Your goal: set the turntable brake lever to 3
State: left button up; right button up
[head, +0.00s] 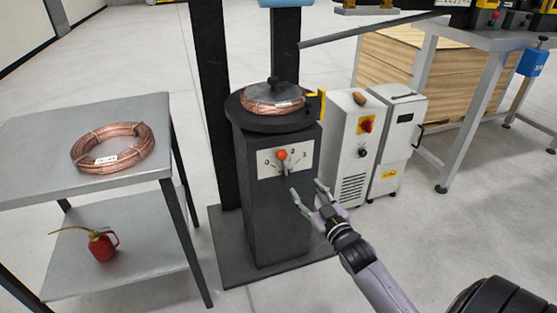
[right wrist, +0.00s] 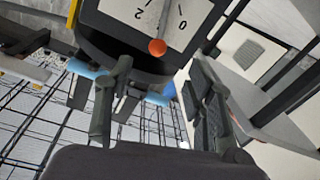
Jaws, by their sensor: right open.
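The brake lever has an orange ball knob (head: 282,154) and sits on a pale number plate (head: 270,170) on the front of the dark turntable pedestal (head: 275,215). In the right wrist view the knob (right wrist: 157,47) and its shaft lie between the 0 and the 2; the mark behind it is hidden. My right gripper (head: 306,188) is open and empty, below and to the right of the knob and apart from it. In the right wrist view the knob shows just beyond the gap between the fingers (right wrist: 160,75). My left gripper is not in view.
A grey table (head: 40,140) with another coil (head: 113,147) and a red oil can (head: 102,246) stands left. White cabinets (head: 350,150) stand close on the right. Floor in front is clear.

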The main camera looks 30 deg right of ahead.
jog(key=b, duration=0.1)
send_near(282, 159)
jog(key=w+d+f, duration=0.1)
jog(key=f, duration=0.1)
jog(key=w, duration=0.3)
jog(key=w+d+b, duration=0.1)
jog(key=w, duration=0.2)
jog(key=w+d+b, duration=0.1)
jog(key=w, duration=0.3)
jog(key=shift+w, duration=0.1)
jog(key=shift+w+b, duration=0.3)
jog(key=shift+w, duration=0.05)
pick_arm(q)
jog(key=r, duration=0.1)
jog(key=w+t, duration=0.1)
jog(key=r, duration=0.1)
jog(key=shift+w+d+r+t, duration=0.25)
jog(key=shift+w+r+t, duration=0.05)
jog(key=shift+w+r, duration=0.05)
pick_arm(e)
grip_shut()
